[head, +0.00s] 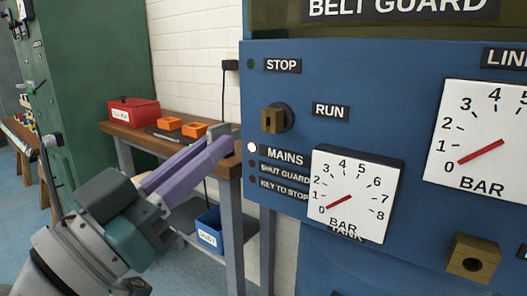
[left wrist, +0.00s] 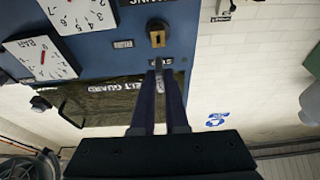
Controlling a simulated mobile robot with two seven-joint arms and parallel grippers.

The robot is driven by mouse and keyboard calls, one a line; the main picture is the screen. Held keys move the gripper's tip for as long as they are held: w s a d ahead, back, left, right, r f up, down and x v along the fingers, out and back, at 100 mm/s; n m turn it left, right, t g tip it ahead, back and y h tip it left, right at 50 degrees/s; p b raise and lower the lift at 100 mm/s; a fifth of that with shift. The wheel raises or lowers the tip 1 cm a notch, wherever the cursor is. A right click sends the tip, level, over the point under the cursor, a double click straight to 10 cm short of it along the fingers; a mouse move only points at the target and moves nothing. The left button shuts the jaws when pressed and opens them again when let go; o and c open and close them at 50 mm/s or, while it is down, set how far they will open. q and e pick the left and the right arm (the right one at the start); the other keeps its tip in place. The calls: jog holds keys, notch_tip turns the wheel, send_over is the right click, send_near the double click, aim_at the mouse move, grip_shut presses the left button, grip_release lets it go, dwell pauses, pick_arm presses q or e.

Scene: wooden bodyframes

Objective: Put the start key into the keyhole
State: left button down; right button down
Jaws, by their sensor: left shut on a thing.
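My left gripper (head: 222,138), with long purple fingers, is shut on a small grey piece, the start key (head: 213,131), at its fingertips. The brass keyhole block (head: 272,119) sits on the blue panel between the STOP and RUN labels, with a dark slot in its face. In the head view the key is left of the keyhole, apart from it. The left wrist view is turned over; the key (left wrist: 158,64) shows between the fingertips, with the keyhole (left wrist: 157,38) just beyond it. Most of the key is hidden by the fingers. My right gripper is in neither view.
The blue panel (head: 262,215) carries a small gauge (head: 354,194) and a larger gauge (head: 488,145). A second brass block with a round hole (head: 474,260) protrudes lower right. A wooden bench (head: 122,132) with a red box (head: 133,110) and orange trays (head: 194,129) stands behind my gripper.

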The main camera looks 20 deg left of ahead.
pick_arm(q)
jog(key=shift+w+d+b, duration=0.15)
jog(key=shift+w+d, duration=0.1)
jog(key=shift+w, duration=0.5)
jog(key=shift+w+d+b, duration=0.2)
jog(key=shift+w+d, duration=0.1)
jog(key=shift+w, duration=0.4)
jog(key=shift+w+d+b, duration=0.15)
jog(key=shift+w+d, duration=0.1)
jog(key=shift+w, duration=0.5)
jog(key=shift+p, duration=0.35)
jog(key=shift+w+d+b, duration=0.25)
jog(key=shift+w+b, duration=0.05)
jog(key=shift+w, duration=0.4)
jog(key=shift+w+d+b, duration=0.25)
jog(key=shift+w+b, duration=0.05)
jog(key=shift+w, duration=0.35)
jog(key=c, duration=0.9)
grip_release()
jog(key=shift+o, duration=0.3)
send_near(231, 152)
jog(key=x, duration=0.4)
jog(key=shift+w+a+f, duration=0.1)
jog(key=shift+w, duration=0.2)
